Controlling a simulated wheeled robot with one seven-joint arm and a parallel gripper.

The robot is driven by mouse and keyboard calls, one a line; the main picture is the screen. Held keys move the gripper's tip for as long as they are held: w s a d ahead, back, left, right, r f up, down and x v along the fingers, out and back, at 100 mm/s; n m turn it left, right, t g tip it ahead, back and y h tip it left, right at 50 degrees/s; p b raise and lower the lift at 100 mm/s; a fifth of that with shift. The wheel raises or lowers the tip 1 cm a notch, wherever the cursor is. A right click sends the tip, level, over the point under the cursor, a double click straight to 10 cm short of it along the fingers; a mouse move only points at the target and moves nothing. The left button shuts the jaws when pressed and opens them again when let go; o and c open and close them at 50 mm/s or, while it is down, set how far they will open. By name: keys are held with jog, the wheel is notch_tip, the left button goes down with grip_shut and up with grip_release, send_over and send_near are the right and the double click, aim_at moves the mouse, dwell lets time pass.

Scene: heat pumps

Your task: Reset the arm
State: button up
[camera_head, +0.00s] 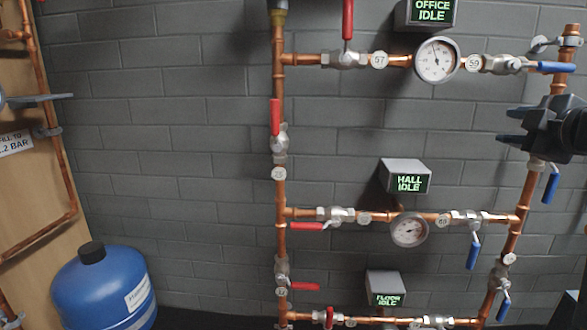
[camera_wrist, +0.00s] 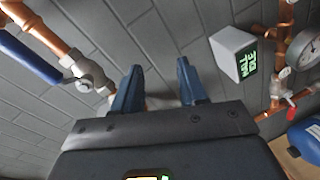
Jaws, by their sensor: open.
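My gripper (camera_head: 503,126) shows at the right of the head view, its two dark fingers spread and pointing left. It is in front of the right-hand copper riser, below the blue-handled valve (camera_head: 556,67) of the office line. In the wrist view my gripper (camera_wrist: 159,67) is open with nothing between the fingers, only the grey brick wall behind. A valve with a blue lever (camera_wrist: 30,57) is to the left of the fingers there. The hall display box (camera_wrist: 236,52) is to the right. My gripper hides part of the right riser in the head view.
Copper pipes with red-handled and blue-handled valves run along the wall, with an office gauge (camera_head: 437,60) and a hall gauge (camera_head: 409,230). The floor display (camera_head: 388,289) is lower. A blue tank (camera_head: 103,287) stands at lower left by a wooden panel (camera_head: 35,190). Bare wall lies between.

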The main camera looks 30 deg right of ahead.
jog(key=w+a+f+m+y, duration=0.1)
jog(key=a+f+m, duration=0.1)
jog(key=a+f, duration=0.5)
jog(key=w+a+f+m, duration=0.1)
jog(key=a+f+m, duration=0.1)
jog(key=a+f, duration=0.5)
jog(key=s+a+f+m+y, duration=0.1)
jog(key=s+a+f, duration=0.2)
jog(key=a+f, duration=0.3)
jog(key=s+a+f+m, duration=0.2)
jog(key=s+a+f, duration=0.2)
jog(key=f, duration=0.3)
jog(key=s+a+f+m+y, duration=0.15)
jog(key=s+a+f, duration=0.35)
jog(key=s+a, duration=0.5)
jog(key=s+a+r+y, duration=0.1)
jog(key=s+a, duration=0.1)
jog(key=s, duration=0.5)
jog(key=s+a+r+y, duration=0.1)
jog(key=s+a+y, duration=0.1)
jog(key=s, duration=0.6)
jog(key=shift+s+a+r, duration=0.15)
jog(key=shift+s+a, duration=0.05)
jog(key=shift+a, duration=0.15)
jog(key=shift+o, duration=0.3)
jog(key=shift+y, duration=0.25)
